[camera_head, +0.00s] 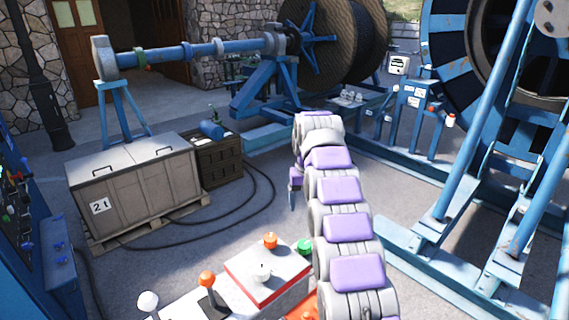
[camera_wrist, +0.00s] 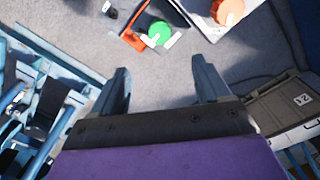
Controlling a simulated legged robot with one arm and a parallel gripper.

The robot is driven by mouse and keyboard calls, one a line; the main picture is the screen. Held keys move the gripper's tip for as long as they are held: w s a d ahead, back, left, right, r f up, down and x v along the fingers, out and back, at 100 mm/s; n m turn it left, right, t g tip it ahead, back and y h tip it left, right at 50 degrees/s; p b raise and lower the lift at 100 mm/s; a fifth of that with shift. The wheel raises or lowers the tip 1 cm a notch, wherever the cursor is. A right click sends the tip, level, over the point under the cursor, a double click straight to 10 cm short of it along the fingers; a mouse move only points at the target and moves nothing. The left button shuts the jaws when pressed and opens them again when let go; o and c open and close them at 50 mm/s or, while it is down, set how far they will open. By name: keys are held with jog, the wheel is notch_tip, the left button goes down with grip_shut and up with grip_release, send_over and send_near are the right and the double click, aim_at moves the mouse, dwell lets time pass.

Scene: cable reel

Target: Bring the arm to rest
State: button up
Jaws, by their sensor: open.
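My arm, grey with purple pads, reaches up and forward from the bottom right of centre in the head view. My gripper shows in the wrist view (camera_wrist: 163,78) with its two dark fingers apart and nothing between them but grey ground. In the head view the gripper is mostly hidden at the arm's far end; a small part with purple shows at its left side. The arm's end is in the air, beyond the control box (camera_head: 268,272) and apart from the things around it.
An orange knob (camera_head: 207,279) and green button (camera_head: 303,246) are near my arm. A grey crate marked 21 (camera_head: 135,180) stands left on a pallet. Black cable (camera_head: 262,205) lies on the ground. Blue reel frames (camera_head: 455,190) stand right, and a cable drum (camera_head: 330,40) behind. Open ground lies between.

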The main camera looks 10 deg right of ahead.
jog(key=s+f+b, duration=0.3)
jog(key=s+b, duration=0.1)
jog(key=s, duration=0.8)
jog(key=s+f+g+b, duration=0.15)
jog(key=s+b, duration=0.35)
jog(key=s, duration=0.6)
jog(key=s+f+b, duration=0.3)
jog(key=s+b, duration=0.1)
jog(key=s, duration=0.8)
jog(key=s+f+b, duration=0.2)
jog(key=s+f, duration=0.4)
jog(key=s, duration=0.2)
jog(key=s+f+b, duration=0.2)
jog(key=s+f, duration=0.3)
jog(key=s, duration=0.4)
jog(key=shift+s+f, duration=0.2)
jog(key=shift+f, duration=0.15)
jog(key=shift+b, duration=0.3)
